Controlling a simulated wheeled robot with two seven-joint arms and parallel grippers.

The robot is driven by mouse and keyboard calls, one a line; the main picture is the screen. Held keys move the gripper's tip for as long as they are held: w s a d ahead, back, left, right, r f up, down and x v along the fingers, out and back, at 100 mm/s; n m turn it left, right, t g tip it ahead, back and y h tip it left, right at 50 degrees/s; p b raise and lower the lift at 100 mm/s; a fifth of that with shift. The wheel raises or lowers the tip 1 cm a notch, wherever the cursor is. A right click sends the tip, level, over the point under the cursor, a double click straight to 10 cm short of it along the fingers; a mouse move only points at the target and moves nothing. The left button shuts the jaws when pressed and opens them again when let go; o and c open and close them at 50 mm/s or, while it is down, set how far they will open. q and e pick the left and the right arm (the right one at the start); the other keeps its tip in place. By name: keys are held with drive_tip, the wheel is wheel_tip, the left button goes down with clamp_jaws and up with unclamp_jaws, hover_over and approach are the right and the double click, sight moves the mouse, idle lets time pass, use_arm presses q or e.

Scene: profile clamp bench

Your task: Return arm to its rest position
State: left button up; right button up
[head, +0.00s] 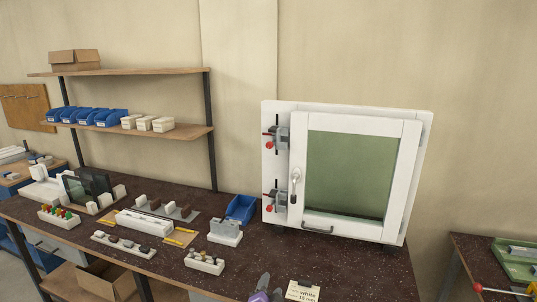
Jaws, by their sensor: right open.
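My right gripper (266,289) shows only at the bottom edge, low over the front of the dark bench, as grey and purple parts. It is open, and I see nothing between its fingers. The rest of that arm is out of view. My left gripper is not in view. The white framed window unit (298,150) stands upright at the bench's back right, its green-tinted pane (350,175) shut in the frame. Two clamps with red knobs, an upper (277,137) and a lower (276,197), sit on its left side.
The dark speckled bench (350,262) holds white blocks with small parts (205,262), a blue bin (241,208) and a label card (303,291) just right of the gripper. Shelves (140,130) stand behind. Another table (470,245) is at right. The bench's front right is bare.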

drive_tip(key=s+d+f+n+g+y+b, duration=0.15)
drive_tip(key=s+f, duration=0.25)
drive_tip(key=f, duration=0.4)
drive_tip(key=s+d+f+n+g+y, duration=0.1)
drive_tip(key=s+d+f+n+g, duration=0.25)
drive_tip(key=f, duration=0.55)
drive_tip(key=s+d+f+n+g+y+b, duration=0.15)
drive_tip(key=s+f, duration=0.25)
drive_tip(key=f, duration=0.4)
drive_tip(key=s+d+f+n+g+y, duration=0.1)
drive_tip(key=s+f+g, duration=0.3)
drive_tip(key=s, duration=0.7)
drive_tip(key=s+d+f+n+g+y+b, duration=0.1)
drive_tip(key=s+f+n+g, duration=0.1)
drive_tip(key=s+f+g, duration=0.2)
drive_tip(key=s+f, duration=0.3)
drive_tip(key=s, duration=0.5)
drive_tip(key=shift+d+g+y+b, duration=0.25)
drive_tip(key=shift+g+y+b, duration=0.05)
drive_tip(key=shift+g, duration=0.05)
